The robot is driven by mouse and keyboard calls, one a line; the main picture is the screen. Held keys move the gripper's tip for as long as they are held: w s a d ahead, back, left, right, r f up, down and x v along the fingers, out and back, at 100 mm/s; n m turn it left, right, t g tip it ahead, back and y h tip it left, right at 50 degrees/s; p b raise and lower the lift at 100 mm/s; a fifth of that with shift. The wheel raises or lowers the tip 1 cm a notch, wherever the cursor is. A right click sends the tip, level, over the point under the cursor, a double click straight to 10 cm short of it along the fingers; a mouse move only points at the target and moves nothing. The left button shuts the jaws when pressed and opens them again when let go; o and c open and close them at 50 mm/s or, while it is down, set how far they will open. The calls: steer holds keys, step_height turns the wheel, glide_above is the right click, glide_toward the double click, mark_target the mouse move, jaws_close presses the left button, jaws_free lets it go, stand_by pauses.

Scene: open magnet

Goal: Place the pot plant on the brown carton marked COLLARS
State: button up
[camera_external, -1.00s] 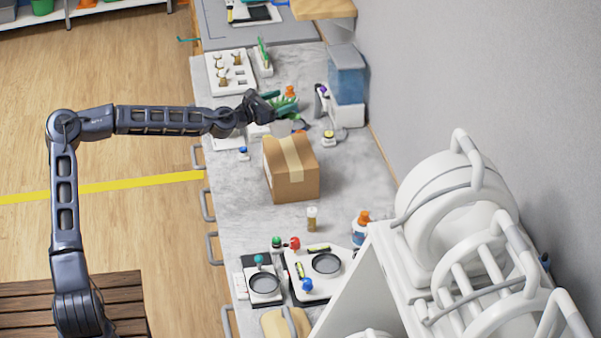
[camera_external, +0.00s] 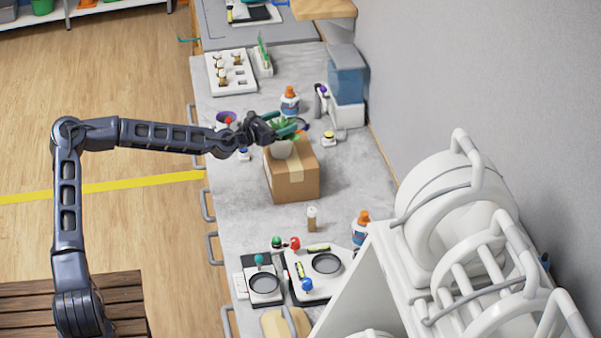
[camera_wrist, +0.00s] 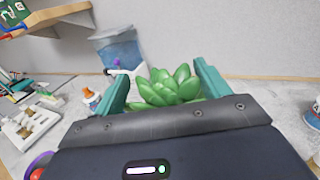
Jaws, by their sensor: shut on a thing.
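The pot plant (camera_external: 282,147) is a green succulent in a pale pot. My gripper (camera_external: 288,129) is shut on it, and the pot appears at the top of the brown carton (camera_external: 291,183). I cannot tell whether the pot touches the carton's top or hangs just above it. In the wrist view the plant's green leaves (camera_wrist: 168,87) sit between my two teal fingers; the pot is hidden there. The carton stands on the grey counter with a paler tape strip. No COLLARS marking is readable.
A white rack (camera_external: 470,240) fills the lower right. Bare counter (camera_external: 235,190) lies left of the carton.

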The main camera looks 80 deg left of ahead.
steer(key=o, duration=1.7)
steer(key=shift+f, duration=0.1)
steer(key=shift+c, duration=0.2)
steer(key=shift+s, duration=0.15)
steer(key=v, duration=1.1)
steer(key=shift+s+d, duration=0.2)
steer(key=shift+s, duration=0.1)
